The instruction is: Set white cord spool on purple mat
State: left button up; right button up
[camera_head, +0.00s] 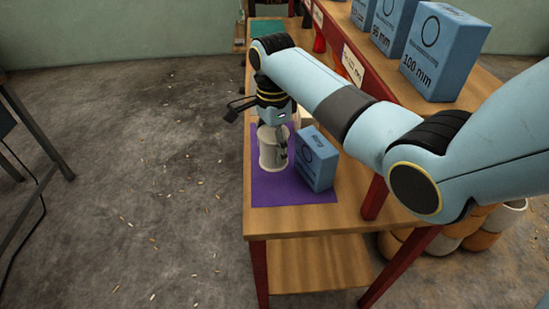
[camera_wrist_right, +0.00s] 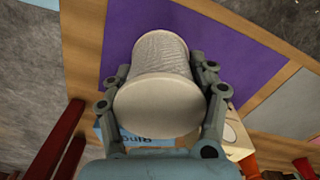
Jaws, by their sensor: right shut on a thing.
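The white cord spool (camera_head: 268,152) is upright over the purple mat (camera_head: 268,193) on the wooden bench. I cannot tell whether its base touches the mat. My right gripper (camera_head: 278,130) comes down from above and is shut on the spool. In the right wrist view the fingers of the right gripper (camera_wrist_right: 161,88) close on both sides of the spool (camera_wrist_right: 161,58), whose pale round end faces the camera. The purple mat (camera_wrist_right: 225,60) shows behind it. My left gripper is not in view.
A blue box (camera_head: 317,160) stands on the mat's right side, close beside the spool. Larger blue boxes (camera_head: 440,55) stand on the raised shelf at the back right. The bench's front edge (camera_head: 300,225) is near.

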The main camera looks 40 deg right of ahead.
aim_at(273, 132)
jog(key=shift+s+f, duration=0.15)
jog(key=shift+f, duration=0.6)
jog(key=shift+w+f+b, duration=0.2)
jog(key=shift+f+b, duration=0.2)
jog(key=shift+f, duration=1.8)
jog(key=o, duration=1.3)
jog(key=shift+f, duration=0.1)
notch_tip(273, 132, up, 12)
jog(key=shift+r+p, duration=0.1)
jog(key=shift+p, duration=0.6)
